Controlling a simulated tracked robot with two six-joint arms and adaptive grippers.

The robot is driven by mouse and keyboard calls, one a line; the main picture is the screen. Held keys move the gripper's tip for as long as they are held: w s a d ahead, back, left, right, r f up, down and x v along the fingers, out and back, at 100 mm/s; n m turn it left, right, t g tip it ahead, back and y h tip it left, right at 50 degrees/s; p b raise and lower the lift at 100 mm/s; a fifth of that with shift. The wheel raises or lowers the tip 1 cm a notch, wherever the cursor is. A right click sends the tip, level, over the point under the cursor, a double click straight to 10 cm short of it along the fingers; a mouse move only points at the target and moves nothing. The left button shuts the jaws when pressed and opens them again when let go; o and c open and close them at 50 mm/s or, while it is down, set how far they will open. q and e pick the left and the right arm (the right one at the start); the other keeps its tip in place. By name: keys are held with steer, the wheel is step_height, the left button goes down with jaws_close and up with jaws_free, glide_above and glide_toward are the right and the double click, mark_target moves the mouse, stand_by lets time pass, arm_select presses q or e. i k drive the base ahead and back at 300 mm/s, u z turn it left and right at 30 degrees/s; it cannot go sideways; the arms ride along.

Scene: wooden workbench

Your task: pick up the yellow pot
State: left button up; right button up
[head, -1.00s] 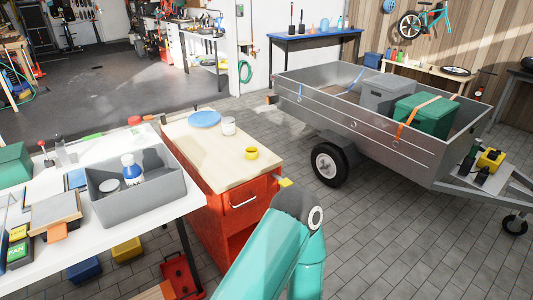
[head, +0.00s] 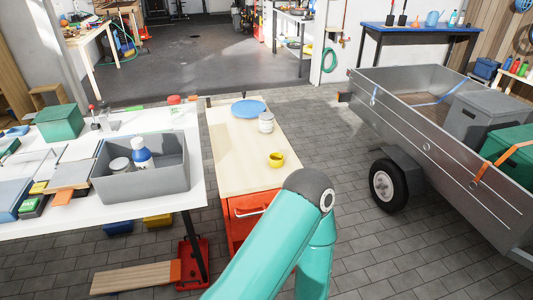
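The small yellow pot (head: 276,160) stands upright on the light wooden top of the red cabinet (head: 240,205), near its right edge. A teal arm link of mine rises from the bottom of the head view and ends in a dark joint just in front of the cabinet. It is below and to the right of the pot in the picture. Neither of my grippers shows in the head view.
A blue plate (head: 248,109) and a white tin (head: 266,122) stand farther back on the wooden top. On the left, a white table (head: 90,215) bears a grey bin (head: 140,180). A metal trailer (head: 440,150) stands at the right, with paved floor between.

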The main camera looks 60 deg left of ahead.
mark_target(275, 159)
steer(key=u, duration=0.45)
steer(key=i, duration=1.1)
steer(key=u, duration=1.05)
steer(key=i, duration=0.45)
steer(key=u, duration=0.25)
steer(key=k, duration=0.95)
steer(key=u, duration=0.15)
steer(key=i, duration=0.95)
